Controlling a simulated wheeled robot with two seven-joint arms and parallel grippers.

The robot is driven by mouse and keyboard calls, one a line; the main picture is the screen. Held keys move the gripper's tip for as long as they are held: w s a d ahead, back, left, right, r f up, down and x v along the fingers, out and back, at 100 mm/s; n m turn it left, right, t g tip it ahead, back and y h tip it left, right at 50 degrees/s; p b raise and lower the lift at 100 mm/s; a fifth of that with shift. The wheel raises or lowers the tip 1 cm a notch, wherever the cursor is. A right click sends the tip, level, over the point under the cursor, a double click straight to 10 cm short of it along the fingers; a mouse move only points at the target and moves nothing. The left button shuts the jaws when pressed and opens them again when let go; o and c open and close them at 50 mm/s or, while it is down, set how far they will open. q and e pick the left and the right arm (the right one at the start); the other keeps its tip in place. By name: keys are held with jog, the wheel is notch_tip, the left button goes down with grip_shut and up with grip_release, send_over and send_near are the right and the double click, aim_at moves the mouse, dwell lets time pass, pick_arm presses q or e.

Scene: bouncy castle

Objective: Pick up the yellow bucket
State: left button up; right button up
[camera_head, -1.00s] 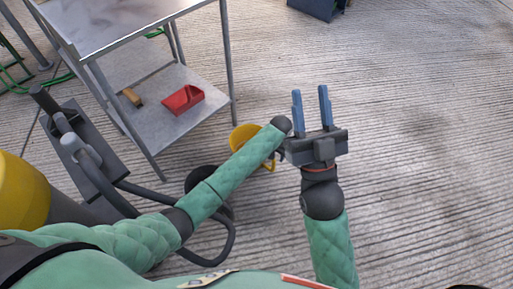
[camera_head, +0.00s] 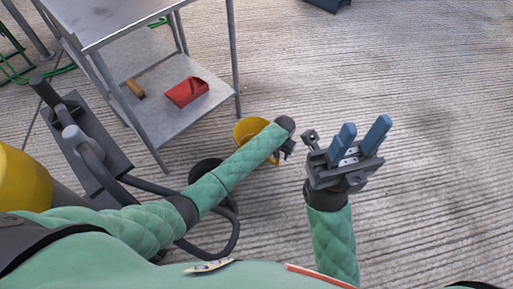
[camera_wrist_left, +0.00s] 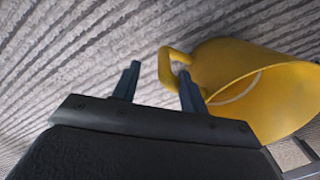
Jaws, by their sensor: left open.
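The yellow bucket (camera_head: 250,128) is on the concrete floor beside the metal cart, partly hidden behind my left arm. In the left wrist view the bucket (camera_wrist_left: 235,75) fills the right side, with its open mouth toward the lower right and its loop handle (camera_wrist_left: 168,66) toward the fingers. My left gripper (camera_wrist_left: 158,84) is open and empty. Its right finger is close to the handle in the picture; I cannot tell whether they touch. My right gripper (camera_head: 365,130) is open and empty, raised to the right of the bucket.
A metal cart (camera_head: 175,122) with a red container (camera_head: 187,92) on its lower shelf stands behind and left of the bucket. A grey device with a hose (camera_head: 85,145) and a dark round object (camera_head: 207,170) are at the left. The right floor is clear.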

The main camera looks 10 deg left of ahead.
pick_arm(q)
jog(key=f, duration=0.1)
jog(key=f+b, duration=0.1)
jog(key=f, duration=0.1)
jog(key=f+b, duration=0.1)
jog(key=f, duration=0.1)
jog(key=shift+w+a, duration=0.25)
jog(key=shift+a, duration=0.05)
grip_shut()
